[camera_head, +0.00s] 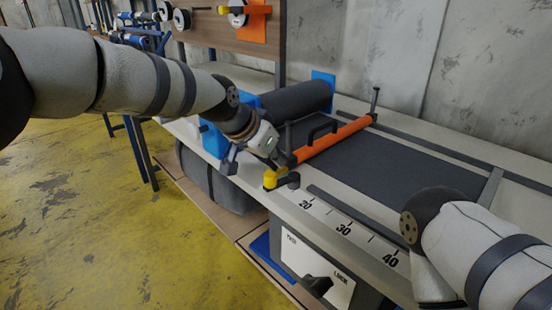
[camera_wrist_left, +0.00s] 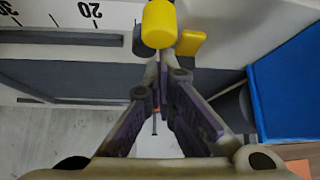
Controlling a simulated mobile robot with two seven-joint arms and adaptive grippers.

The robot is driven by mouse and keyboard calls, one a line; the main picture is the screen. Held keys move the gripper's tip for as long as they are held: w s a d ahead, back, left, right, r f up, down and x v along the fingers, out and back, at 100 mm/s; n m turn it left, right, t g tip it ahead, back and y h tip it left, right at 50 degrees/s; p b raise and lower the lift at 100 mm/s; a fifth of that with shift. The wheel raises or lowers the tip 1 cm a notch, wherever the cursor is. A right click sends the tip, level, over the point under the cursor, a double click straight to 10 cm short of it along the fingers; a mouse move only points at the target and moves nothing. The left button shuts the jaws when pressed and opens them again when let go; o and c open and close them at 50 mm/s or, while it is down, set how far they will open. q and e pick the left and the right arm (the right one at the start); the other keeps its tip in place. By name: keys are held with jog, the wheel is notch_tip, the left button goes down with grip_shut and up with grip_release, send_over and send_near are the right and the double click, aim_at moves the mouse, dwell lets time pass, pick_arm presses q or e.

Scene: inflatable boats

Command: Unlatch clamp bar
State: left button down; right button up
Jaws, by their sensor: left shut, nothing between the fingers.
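The orange clamp bar (camera_head: 335,139) lies across the dark fabric on the bench, with a black handle on top. A yellow latch piece (camera_head: 270,179) sits at its near end, by the bench's front edge. In the left wrist view the yellow knob (camera_wrist_left: 159,24) is just ahead of my fingertips, with a smaller yellow part (camera_wrist_left: 191,43) beside it. My left gripper (camera_wrist_left: 158,72) is shut and empty, close to the yellow knob; I cannot tell if it touches. In the head view it hangs at the bar's near end. My right arm is at the lower right, its gripper out of frame.
A dark fabric roll (camera_head: 296,98) lies between blue supports behind the bar. A printed scale (camera_head: 345,229) runs along the bench front, above a white panel (camera_head: 318,268) with a black knob. A concrete wall bounds the back. Yellow floor (camera_head: 80,220) is open at left.

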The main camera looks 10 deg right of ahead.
pick_arm(q)
jog(key=shift+s+f, duration=0.2)
jog(key=shift+f, duration=0.15)
pick_arm(e)
jog(key=shift+s, duration=0.1)
dwell(0.4)
pick_arm(q)
jog(key=s+a+r+p, duration=0.1)
jog(key=s+r+p, duration=0.3)
jog(key=s+r, duration=0.2)
notch_tip(320, 180, up, 2)
jog(key=shift+r, duration=0.2)
pick_arm(e)
jog(key=w+a+r+t, duration=0.1)
jog(key=w+r+t, duration=0.1)
jog(key=w+r, duration=0.2)
jog(key=shift+w+a+r, duration=0.15)
jog(key=shift+a+r, duration=0.05)
jog(key=shift+r, duration=0.4)
